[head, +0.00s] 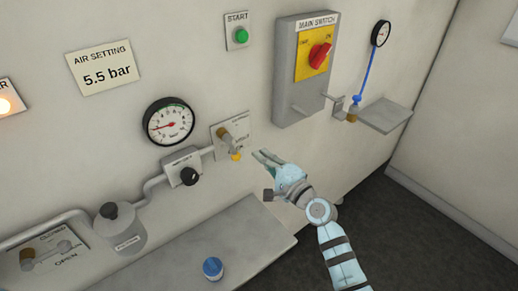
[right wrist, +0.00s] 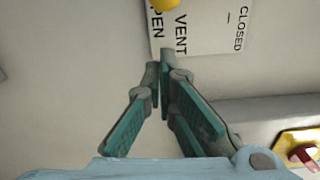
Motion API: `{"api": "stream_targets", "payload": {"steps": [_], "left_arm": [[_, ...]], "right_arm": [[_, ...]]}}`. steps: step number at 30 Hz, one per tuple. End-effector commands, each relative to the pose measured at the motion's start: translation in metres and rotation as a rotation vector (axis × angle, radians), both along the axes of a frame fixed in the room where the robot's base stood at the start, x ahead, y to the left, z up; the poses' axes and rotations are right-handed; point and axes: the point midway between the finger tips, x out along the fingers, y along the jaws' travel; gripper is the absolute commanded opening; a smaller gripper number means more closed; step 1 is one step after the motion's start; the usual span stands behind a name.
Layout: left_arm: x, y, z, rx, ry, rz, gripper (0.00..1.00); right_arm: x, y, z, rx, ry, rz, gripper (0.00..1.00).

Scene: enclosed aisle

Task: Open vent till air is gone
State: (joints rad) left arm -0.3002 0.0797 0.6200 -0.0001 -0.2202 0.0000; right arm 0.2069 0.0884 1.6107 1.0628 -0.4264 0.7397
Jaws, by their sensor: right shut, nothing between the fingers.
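The vent valve (head: 233,137) sits on a pale label plate on the wall, with a brass body and a yellow end (head: 236,156). In the right wrist view, its plate (right wrist: 200,25) reads VENT and CLOSED, with OPEN partly cut off, and a yellow knob (right wrist: 165,4) shows at the top edge. My right gripper (head: 260,157) is shut and empty, just right of the yellow end and apart from it. Its fingertips (right wrist: 159,72) point toward the plate's lower edge. A round pressure gauge (head: 168,121) has a red needle pointing left; its value is too small to read.
A black knob (head: 189,176) and pipe run left of the vent. A lever valve (head: 45,255) marked OPEN is at lower left. A shelf (head: 180,262) with a blue cap (head: 212,268) juts out below. The main switch box (head: 303,70) and a small ledge (head: 385,115) are right.

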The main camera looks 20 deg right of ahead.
Motion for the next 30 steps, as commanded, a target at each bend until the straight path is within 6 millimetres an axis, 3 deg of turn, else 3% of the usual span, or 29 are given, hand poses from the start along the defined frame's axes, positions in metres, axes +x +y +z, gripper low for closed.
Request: {"api": "stream_targets", "payload": {"steps": [1,9,15,30], "left_arm": [[0.000,0.000,-0.008,0.000,0.000,0.000,0.57],[0.001,0.000,0.001,0.000,-0.001,0.000,0.57],[0.000,0.000,0.001,0.000,-0.001,0.000,0.57],[0.000,0.000,0.001,0.000,0.000,0.000,0.57]], "right_arm": [[0.002,-0.010,-0.005,-0.005,-0.001,0.002,0.00],[-0.061,-0.030,-0.002,-0.005,0.002,0.005,0.00],[-0.087,-0.039,-0.001,-0.002,0.001,0.006,0.00],[-0.092,-0.041,-0.001,0.000,0.000,0.005,0.00]]}}
